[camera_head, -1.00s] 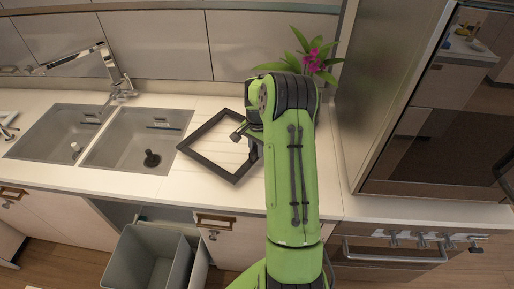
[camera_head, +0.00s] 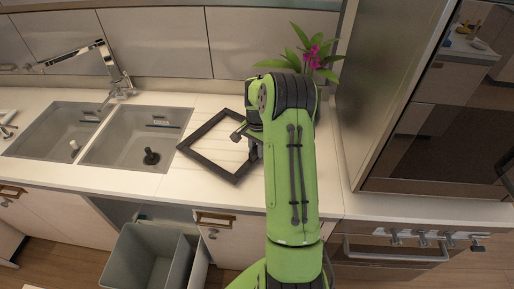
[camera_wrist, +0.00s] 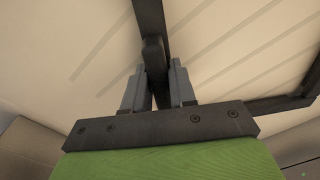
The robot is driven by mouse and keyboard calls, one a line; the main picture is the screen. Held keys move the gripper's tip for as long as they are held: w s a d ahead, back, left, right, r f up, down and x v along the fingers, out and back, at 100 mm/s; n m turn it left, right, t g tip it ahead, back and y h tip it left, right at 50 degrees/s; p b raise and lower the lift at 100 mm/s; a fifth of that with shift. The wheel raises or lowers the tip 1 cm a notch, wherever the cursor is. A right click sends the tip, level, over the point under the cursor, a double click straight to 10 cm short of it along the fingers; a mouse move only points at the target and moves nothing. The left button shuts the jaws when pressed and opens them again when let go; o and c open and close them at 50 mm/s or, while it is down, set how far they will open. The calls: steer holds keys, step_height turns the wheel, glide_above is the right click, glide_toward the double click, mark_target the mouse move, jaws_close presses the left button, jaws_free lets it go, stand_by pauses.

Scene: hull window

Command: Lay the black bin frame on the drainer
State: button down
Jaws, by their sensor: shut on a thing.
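The black bin frame (camera_head: 203,163) is an open square that lies turned cornerwise over the counter to the right of the sinks. It also shows in the wrist view (camera_wrist: 281,106). The drainer (camera_wrist: 229,50) is the grooved pale surface under and inside the frame. My gripper (camera_wrist: 158,66) is shut on one bar of the frame, which runs up between its fingers. In the head view the gripper (camera_head: 252,148) is partly hidden behind my green arm. I cannot tell whether the frame touches the drainer or hovers slightly above it.
Two grey sink basins (camera_head: 133,141) with a tap (camera_head: 123,88) are to the left. A plant with pink flowers (camera_head: 312,57) stands behind my arm. A tall cabinet (camera_head: 385,90) rises at the right. An open grey bin (camera_head: 147,258) sits below the counter's front edge.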

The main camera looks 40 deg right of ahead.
steer(key=c, duration=0.8)
jaws_free()
steer(key=shift+c, duration=0.2)
steer(key=shift+r, duration=0.1)
steer(key=shift+r+p, duration=2.15)
steer(key=shift+r, duration=0.85)
steer(key=shift+f, duration=0.1)
